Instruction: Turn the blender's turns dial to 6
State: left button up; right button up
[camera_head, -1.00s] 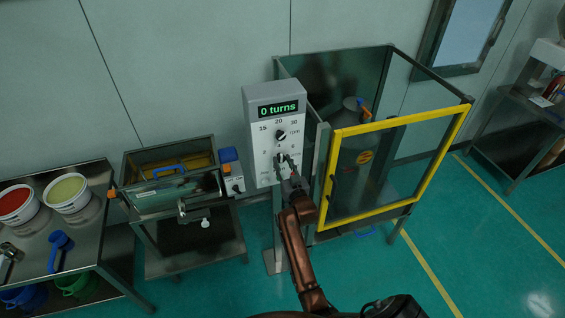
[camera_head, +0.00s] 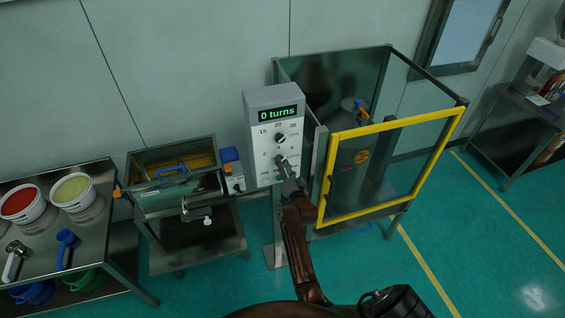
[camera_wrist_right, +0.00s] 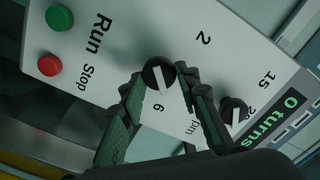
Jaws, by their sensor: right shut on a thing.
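The grey blender control box (camera_head: 258,126) stands on a post, and its green display (camera_head: 278,112) reads "0 turns". The lower dial (camera_head: 281,160) is the turns dial, with 2 and 6 printed around it. My right gripper (camera_head: 284,168) is at this dial. In the right wrist view the black dial (camera_wrist_right: 158,73) with a white mark sits between the fingers of my right gripper (camera_wrist_right: 160,88), which is shut on it. The mark's exact setting is hard to read. The upper rpm dial (camera_head: 280,138) is just above. My left gripper is out of view.
Green (camera_wrist_right: 59,18) and red (camera_wrist_right: 50,64) buttons marked Run and Stop sit beside the dial. A yellow-framed guard door (camera_head: 322,205) stands right of the box. A metal sieve unit (camera_head: 185,195) and a table with tubs (camera_head: 98,240) stand to the left.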

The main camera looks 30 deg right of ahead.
jog(key=shift+m, duration=0.5)
jog(key=o, duration=1.1)
